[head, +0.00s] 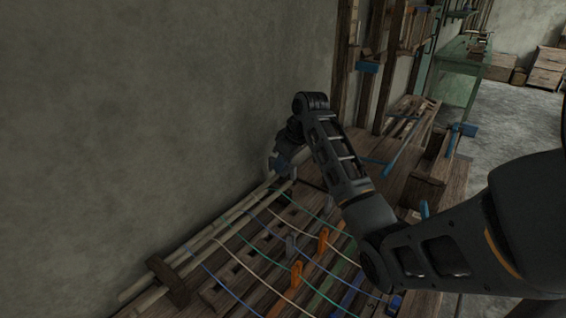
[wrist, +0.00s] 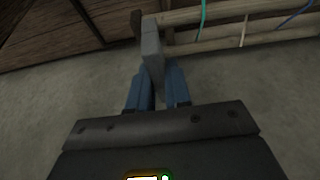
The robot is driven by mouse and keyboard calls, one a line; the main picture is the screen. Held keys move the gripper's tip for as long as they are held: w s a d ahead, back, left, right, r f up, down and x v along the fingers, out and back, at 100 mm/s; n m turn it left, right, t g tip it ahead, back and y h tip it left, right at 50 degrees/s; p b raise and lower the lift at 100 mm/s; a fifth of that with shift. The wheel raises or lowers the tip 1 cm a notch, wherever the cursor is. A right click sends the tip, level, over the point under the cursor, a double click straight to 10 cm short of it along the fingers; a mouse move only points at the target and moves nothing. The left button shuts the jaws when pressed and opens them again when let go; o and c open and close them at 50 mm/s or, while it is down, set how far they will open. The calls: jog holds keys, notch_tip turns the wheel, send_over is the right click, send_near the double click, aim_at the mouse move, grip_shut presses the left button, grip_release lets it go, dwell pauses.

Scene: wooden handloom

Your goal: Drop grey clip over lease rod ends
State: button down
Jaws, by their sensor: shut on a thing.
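Two pale lease rods (head: 210,231) run side by side along the wall edge of the loom. Their far ends are near my gripper (head: 277,163). In the wrist view the rods (wrist: 245,14) cross the upper right. My gripper (wrist: 158,88) has blue fingers shut on a grey clip (wrist: 151,42). The clip is beside the rod ends there and overlaps them in the picture; whether it touches or straddles them I cannot tell. In the head view the held clip is hard to make out against my gripper and the rod ends.
Coloured warp threads cross the slatted loom bed. A dark wooden block (head: 168,281) holds the rods' near end. The plaster wall (head: 180,110) is close beside my gripper. Wooden posts (head: 348,60) rise behind.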

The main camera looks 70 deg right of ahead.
jog(key=shift+f+b, duration=0.35)
jog(key=shift+f, duration=1.1)
jog(key=c, duration=1)
grip_release()
jog(key=shift+r, duration=0.1)
jog(key=shift+v, duration=3.85)
